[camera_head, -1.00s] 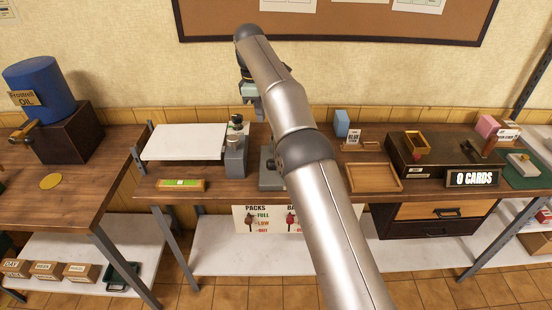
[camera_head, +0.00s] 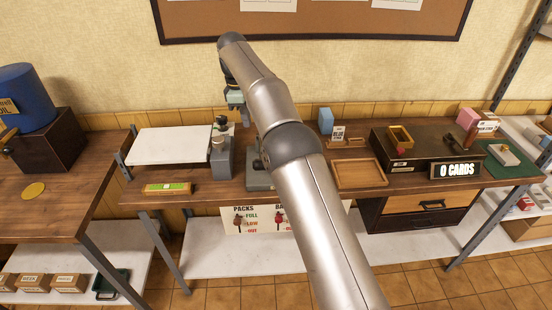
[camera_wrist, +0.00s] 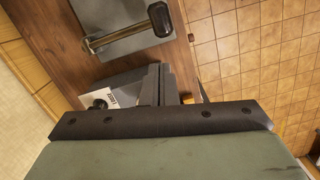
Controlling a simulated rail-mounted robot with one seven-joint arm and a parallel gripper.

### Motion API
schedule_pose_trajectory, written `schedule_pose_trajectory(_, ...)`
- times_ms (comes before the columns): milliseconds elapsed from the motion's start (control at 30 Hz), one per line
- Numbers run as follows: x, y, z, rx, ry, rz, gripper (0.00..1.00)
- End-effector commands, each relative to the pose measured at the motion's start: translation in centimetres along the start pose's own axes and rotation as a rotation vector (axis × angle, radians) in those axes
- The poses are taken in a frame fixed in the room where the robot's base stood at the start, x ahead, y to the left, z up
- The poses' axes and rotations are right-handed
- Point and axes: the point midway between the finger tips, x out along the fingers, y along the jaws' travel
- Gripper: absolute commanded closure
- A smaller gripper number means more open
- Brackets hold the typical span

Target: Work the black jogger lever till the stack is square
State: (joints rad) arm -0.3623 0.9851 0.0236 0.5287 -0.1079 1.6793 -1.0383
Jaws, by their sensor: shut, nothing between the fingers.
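My gripper (camera_head: 236,101) hangs above the middle bench near the wall, and its fingers (camera_wrist: 158,84) are shut with nothing between them in the wrist view. A metal lever arm with a black grip (camera_wrist: 160,18) lies over a grey plate, beyond the fingertips and apart from them. In the head view, the grey base (camera_head: 260,181) is mostly hidden behind my arm. A grey post unit with a dark knob (camera_head: 221,123) stands just left of it; a grey unit with a white label (camera_wrist: 112,97) shows left of the fingers. I cannot make out the card stack.
A white board (camera_head: 172,142) and a wooden gauge with a green strip (camera_head: 168,188) lie left on the bench. An empty wooden tray (camera_head: 360,174), a blue block (camera_head: 326,121) and a "0 CARDS" sign (camera_head: 457,170) are right. My arm crosses the middle of the view.

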Motion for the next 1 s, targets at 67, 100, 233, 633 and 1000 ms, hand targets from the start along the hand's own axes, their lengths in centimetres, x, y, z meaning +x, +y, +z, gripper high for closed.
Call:
schedule_pose_trajectory(67,1.1,0.1,0.6,-0.002,-0.006,-0.003,1.0)
schedule_pose_trajectory(100,1.8,0.0,0.9,-0.003,-0.005,-0.004,1.0)
schedule_pose_trajectory(233,3.9,-0.1,2.0,0.002,-0.004,-0.004,1.0)
schedule_pose_trajectory(633,5.8,-0.3,3.1,0.009,0.002,-0.001,1.0)
schedule_pose_trajectory(1000,6.8,-0.3,3.1,0.009,0.001,-0.002,1.0)
